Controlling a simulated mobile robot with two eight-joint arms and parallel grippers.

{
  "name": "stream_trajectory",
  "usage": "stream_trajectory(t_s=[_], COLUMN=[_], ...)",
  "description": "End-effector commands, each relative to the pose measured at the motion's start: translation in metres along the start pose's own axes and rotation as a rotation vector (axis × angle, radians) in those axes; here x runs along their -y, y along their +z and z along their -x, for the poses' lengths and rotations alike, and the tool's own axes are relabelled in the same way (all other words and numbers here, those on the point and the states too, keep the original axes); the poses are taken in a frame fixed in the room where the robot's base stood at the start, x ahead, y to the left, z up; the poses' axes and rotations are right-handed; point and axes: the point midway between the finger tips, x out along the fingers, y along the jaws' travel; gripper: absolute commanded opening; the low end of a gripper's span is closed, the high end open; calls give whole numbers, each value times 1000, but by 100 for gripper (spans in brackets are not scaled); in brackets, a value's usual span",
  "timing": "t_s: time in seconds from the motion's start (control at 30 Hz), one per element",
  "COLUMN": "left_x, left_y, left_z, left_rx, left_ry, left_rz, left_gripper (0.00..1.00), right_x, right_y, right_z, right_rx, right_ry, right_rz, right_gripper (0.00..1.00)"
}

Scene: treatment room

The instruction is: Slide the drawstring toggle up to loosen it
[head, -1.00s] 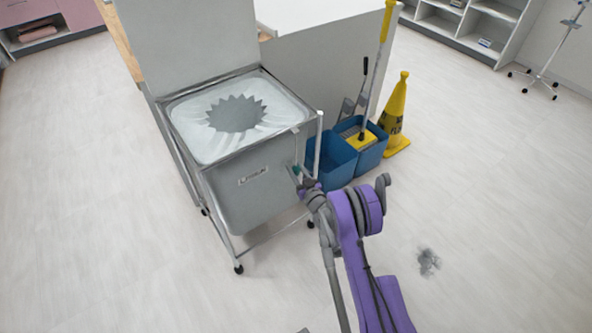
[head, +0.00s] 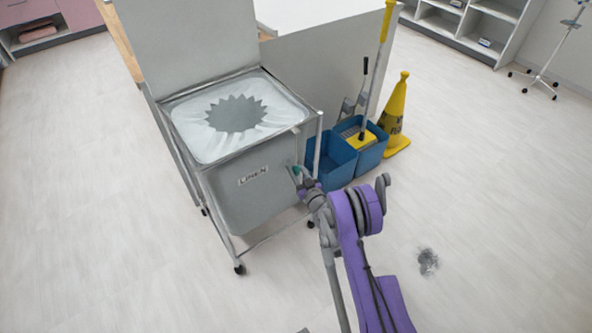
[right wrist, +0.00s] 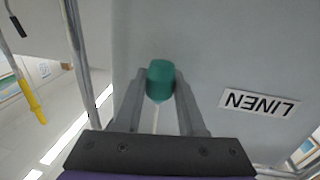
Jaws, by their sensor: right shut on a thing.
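The drawstring toggle (right wrist: 160,80) is a small green cylinder against the grey side of the linen bag (head: 262,195). A pale cord (right wrist: 156,118) shows just below it in the right wrist view. My right gripper (right wrist: 159,88) is shut on the toggle, one finger on each side. In the head view my right gripper (head: 297,174) is at the bag's right side, right of the LINEN label (head: 253,176), and the toggle is mostly hidden there. The bag hangs in a metal frame with its gathered mouth (head: 236,114) partly open. My left gripper is not in view.
Blue mop buckets (head: 335,162) and a yellow cone (head: 396,115) stand right behind my right arm. A metal frame post (head: 318,142) is close beside the gripper. A grey patch (head: 428,262) lies on the floor at right.

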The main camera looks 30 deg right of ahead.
Motion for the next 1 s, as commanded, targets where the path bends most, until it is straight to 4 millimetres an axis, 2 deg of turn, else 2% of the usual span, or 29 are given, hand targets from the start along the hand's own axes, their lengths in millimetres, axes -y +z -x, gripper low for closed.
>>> stream_trajectory(t_s=[0.07, 0.3, 0.4, 0.5, 0.77, 0.8, 0.93, 1.0], left_x=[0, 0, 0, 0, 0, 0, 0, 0], left_y=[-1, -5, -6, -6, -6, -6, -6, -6], left_z=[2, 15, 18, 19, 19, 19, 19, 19], left_rx=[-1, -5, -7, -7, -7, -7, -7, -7], left_ry=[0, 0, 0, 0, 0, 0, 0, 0], left_rz=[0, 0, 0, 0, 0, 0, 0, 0], left_gripper=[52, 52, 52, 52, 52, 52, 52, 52], right_x=[0, -1, -1, -1, -1, -1, -1, -1], right_y=[-8, -61, -76, -82, -83, -84, -83, -82], right_z=[0, 0, 0, 0, 0, 0, 0, 0], right_rx=[0, -1, -1, -1, -3, -3, -2, -1], right_ry=[-1, -1, -1, -1, -2, -2, -2, -1], right_rz=[2, 2, 2, 2, 0, 0, 0, 0], right_gripper=[0, 0, 0, 0, 0, 43, 66, 69])
